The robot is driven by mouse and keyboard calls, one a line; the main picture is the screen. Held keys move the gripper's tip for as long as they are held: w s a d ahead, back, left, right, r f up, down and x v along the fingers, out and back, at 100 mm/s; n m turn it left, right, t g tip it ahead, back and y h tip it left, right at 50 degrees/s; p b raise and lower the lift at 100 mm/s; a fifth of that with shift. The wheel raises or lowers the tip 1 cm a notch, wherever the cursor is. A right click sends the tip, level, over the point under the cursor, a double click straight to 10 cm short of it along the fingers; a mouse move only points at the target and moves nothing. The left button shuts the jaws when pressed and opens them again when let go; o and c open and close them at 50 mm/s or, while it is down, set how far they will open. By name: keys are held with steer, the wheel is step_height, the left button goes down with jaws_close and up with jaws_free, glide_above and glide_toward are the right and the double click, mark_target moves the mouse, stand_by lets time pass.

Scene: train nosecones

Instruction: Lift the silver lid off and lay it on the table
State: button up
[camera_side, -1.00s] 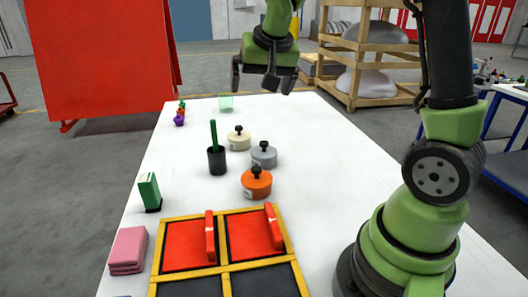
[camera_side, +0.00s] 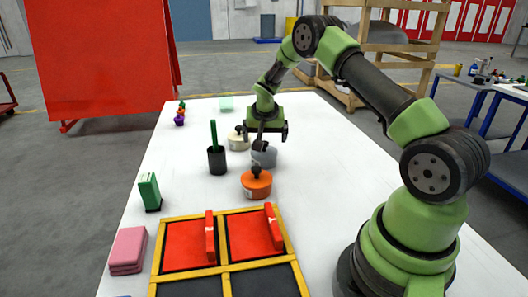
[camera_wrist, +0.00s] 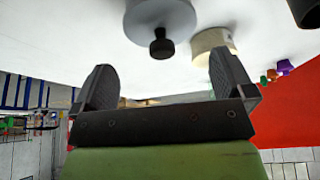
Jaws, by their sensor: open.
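The silver lid (camera_side: 269,154) with a black knob sits on a silver-grey pot in the middle of the white table (camera_side: 325,170). In the wrist view the lid (camera_wrist: 158,12) and its knob show at the top centre, beyond the fingers. My gripper (camera_side: 264,133) is open and empty, pointing down just above and behind the silver pot. Its two fingers also show apart in the wrist view (camera_wrist: 165,85). The fingers and knob appear apart in the wrist view.
A cream pot (camera_side: 238,142) stands close behind left, an orange pot (camera_side: 257,187) in front, and a dark cup (camera_side: 217,162) with a green stick to the left. A yellow-framed case (camera_side: 226,266) fills the near end. The table's right side is clear.

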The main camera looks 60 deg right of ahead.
mark_target(264, 148)
steer(key=x, duration=0.4)
steer(key=shift+a+f, duration=0.2)
steer(key=shift+f, duration=0.05)
steer(key=shift+c, duration=0.2)
steer(key=c, duration=0.7)
steer(key=shift+r, duration=0.1)
